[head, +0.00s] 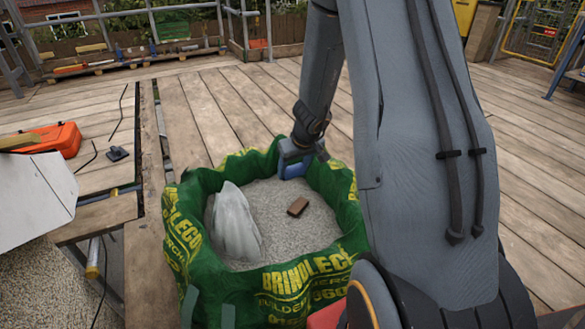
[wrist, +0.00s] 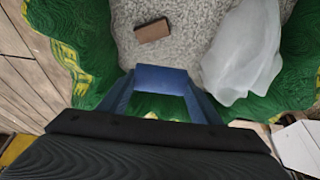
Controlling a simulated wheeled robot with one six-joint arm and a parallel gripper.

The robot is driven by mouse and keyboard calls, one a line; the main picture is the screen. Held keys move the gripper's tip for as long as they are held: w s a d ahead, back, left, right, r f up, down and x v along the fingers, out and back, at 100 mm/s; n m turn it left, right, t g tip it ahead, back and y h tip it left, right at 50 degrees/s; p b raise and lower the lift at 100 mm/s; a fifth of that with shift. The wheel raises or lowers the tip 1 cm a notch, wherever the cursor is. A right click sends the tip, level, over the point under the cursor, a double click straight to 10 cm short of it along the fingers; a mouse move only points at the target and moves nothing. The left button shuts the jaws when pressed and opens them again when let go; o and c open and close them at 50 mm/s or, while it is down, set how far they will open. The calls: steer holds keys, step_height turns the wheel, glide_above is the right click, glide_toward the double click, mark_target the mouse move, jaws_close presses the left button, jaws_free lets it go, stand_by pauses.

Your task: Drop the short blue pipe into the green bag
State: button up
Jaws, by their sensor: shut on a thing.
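The green bag (head: 290,285) stands open on the deck with yellow lettering on its side and pale gravel inside. It also shows in the wrist view (wrist: 115,45). My gripper (head: 297,155) is over the bag's far rim in the head view. It is shut on the short blue pipe (wrist: 161,78), which spans between the fingertips in the wrist view. The pipe looks level and near the inner edge of the bag, above or close to the gravel. I cannot tell whether it touches the rim.
Inside the bag lie a brown block (head: 298,206) and a translucent whitish plastic piece (head: 236,222). Bare deck boards lie behind and right of the bag.

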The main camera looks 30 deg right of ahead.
mark_target(295, 170)
steer(key=shift+f+b, duration=1.15)
steer(key=shift+f, duration=0.1)
steer(key=o, duration=1.1)
steer(key=shift+r, duration=0.1)
steer(key=p+v, duration=0.4)
steer(key=v, duration=0.3)
steer(key=shift+s+r, duration=0.25)
steer(key=shift+r, duration=0.05)
